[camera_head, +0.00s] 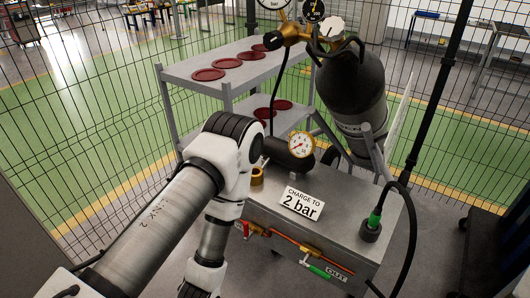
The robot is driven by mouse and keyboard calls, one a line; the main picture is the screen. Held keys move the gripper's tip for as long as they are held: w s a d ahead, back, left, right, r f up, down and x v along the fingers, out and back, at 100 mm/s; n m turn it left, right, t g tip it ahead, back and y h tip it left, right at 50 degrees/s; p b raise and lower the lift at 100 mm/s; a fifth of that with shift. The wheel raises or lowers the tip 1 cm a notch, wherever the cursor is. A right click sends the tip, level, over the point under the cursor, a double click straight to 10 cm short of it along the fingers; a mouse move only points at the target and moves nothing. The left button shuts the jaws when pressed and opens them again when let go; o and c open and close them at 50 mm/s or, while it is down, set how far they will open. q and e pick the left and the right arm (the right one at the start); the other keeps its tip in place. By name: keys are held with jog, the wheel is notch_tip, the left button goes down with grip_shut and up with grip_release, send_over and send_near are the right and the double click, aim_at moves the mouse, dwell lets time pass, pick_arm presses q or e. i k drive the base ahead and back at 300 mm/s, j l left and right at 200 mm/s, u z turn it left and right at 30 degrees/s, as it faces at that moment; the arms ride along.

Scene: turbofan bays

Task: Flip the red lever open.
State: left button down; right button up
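The red lever (243,230) shows as a small red handle on the front left of the grey metal box (346,222). It sits at the left end of a copper pipe (298,246), just right of my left arm's forearm, which hides part of that corner. A green lever (320,270) sits on the same front face further right. My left arm comes in from the left, bends over the box's left side and points down. Its wrist is at the bottom edge, left of the red lever, and the gripper fingers are cut off by the frame. My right gripper is not in view.
A sign reading "CHARGE TO 2 bar" (300,203) and a pressure gauge (301,145) stand on the box. A black hose (413,235) curves down its right side. A dark gas cylinder (351,92) and a grey shelf with red discs (208,75) stand behind, before a mesh fence.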

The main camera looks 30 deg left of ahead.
aim_at(246, 227)
jog(key=i+j+u, duration=0.15)
jog(key=j+u, duration=0.2)
jog(key=i+j+u, duration=0.35)
jog(key=k+j+u, duration=0.15)
jog(key=k+j, duration=0.15)
jog(key=j, duration=0.1)
